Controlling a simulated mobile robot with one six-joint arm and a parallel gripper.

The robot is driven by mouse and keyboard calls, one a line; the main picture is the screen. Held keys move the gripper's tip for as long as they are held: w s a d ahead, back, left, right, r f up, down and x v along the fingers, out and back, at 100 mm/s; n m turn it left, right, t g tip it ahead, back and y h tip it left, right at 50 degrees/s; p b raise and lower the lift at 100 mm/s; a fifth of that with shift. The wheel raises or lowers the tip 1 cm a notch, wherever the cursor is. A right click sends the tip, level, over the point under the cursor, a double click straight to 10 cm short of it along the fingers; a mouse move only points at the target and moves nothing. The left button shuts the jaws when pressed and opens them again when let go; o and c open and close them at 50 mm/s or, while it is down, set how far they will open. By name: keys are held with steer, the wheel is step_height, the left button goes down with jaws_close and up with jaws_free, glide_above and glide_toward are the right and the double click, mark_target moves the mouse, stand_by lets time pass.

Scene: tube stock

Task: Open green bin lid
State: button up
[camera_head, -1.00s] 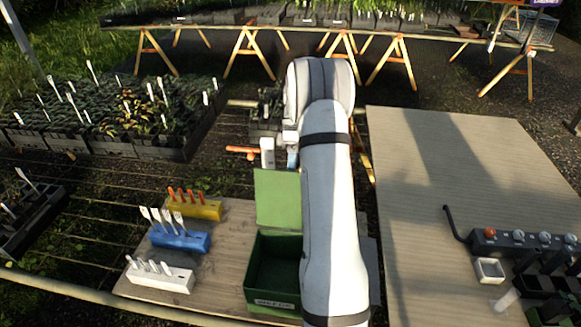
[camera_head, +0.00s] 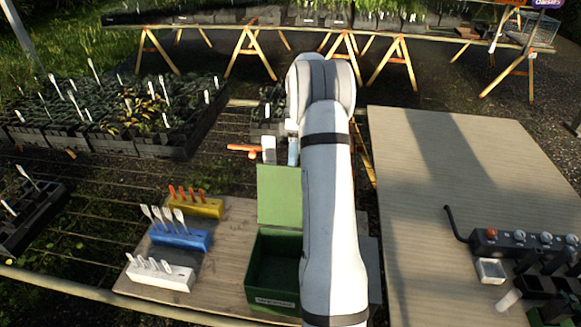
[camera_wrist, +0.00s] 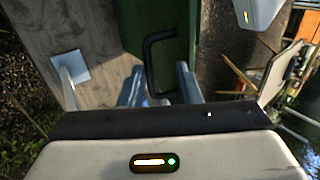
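The green bin (camera_head: 250,285) stands on the wooden board, open at the top, with a pale label on its front. Its green lid (camera_head: 279,195) stands raised at the bin's back edge. In the wrist view a green panel (camera_wrist: 176,18) carries a black looped handle (camera_wrist: 149,60). My gripper (camera_wrist: 159,88) is open, with its fingers apart on either side of the handle's lower part. I see no clear grip on it. In the head view my arm covers the bin's right side and most of my gripper.
Yellow (camera_head: 197,207), blue (camera_head: 180,238) and white (camera_head: 160,276) racks with upright labels stand left of the bin. A wide table (camera_head: 440,170) is on the right, with a dark control box (camera_head: 515,243) near its front. Plant trays (camera_head: 110,115) lie at the back left.

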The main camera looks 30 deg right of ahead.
steer(key=shift+b+v, duration=0.3)
steer(key=shift+v, duration=2.35)
steer(key=shift+c, duration=0.2)
